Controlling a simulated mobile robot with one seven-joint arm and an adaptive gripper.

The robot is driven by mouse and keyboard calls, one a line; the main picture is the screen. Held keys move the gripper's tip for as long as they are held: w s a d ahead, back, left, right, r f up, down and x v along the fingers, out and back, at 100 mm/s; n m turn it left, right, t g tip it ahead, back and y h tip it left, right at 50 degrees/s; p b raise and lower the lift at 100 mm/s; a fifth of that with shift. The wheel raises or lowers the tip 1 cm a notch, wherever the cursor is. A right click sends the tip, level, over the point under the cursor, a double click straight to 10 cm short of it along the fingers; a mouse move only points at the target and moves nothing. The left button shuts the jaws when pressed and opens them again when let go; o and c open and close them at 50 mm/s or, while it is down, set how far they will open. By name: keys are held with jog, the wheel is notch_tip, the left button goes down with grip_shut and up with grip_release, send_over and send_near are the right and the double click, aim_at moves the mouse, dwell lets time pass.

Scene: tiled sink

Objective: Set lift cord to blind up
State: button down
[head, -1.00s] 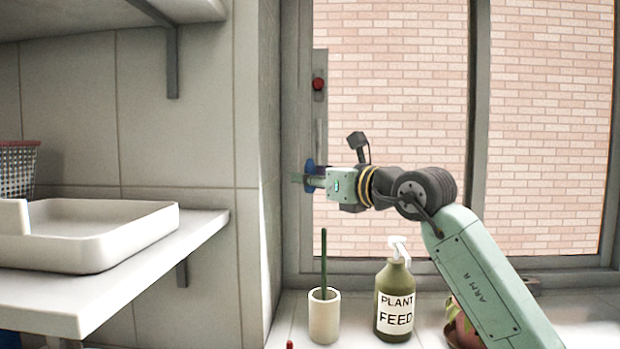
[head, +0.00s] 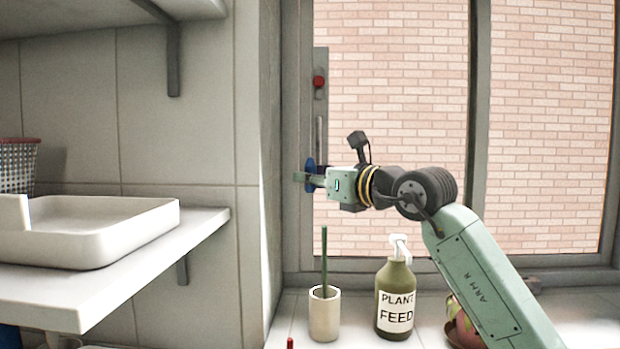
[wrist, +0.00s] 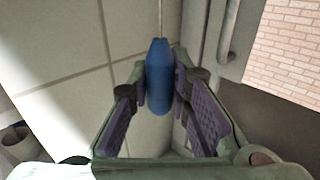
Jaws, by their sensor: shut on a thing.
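The lift cord ends in a blue tapered pull (wrist: 159,76), which hangs upright in the wrist view. A thin pale cord (wrist: 160,20) rises from its top. My gripper (wrist: 160,92) is shut on the blue pull, with a purple ribbed pad on each side of it. In the head view my gripper (head: 309,178) is by the left window frame, and a little blue (head: 310,165) shows around its fingers. The thin cord cannot be made out in the head view, and no lowered blind is seen over the window.
A red knob (head: 318,82) sits on a grey plate above my gripper. Below stand a cream cup (head: 324,315) with a green stick, a plant feed bottle (head: 395,300) and a plant pot (head: 462,328) partly behind my arm. A white basin (head: 90,235) is at left.

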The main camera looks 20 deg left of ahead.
notch_tip(320, 180, down, 5)
jog(key=b, duration=0.3)
jog(key=shift+r, duration=0.1)
jog(key=c, duration=1.5)
grip_release()
jog(key=shift+o, duration=0.2)
jog(key=shift+d, duration=0.1)
jog(key=v, duration=1.2)
jog(key=shift+r, duration=0.1)
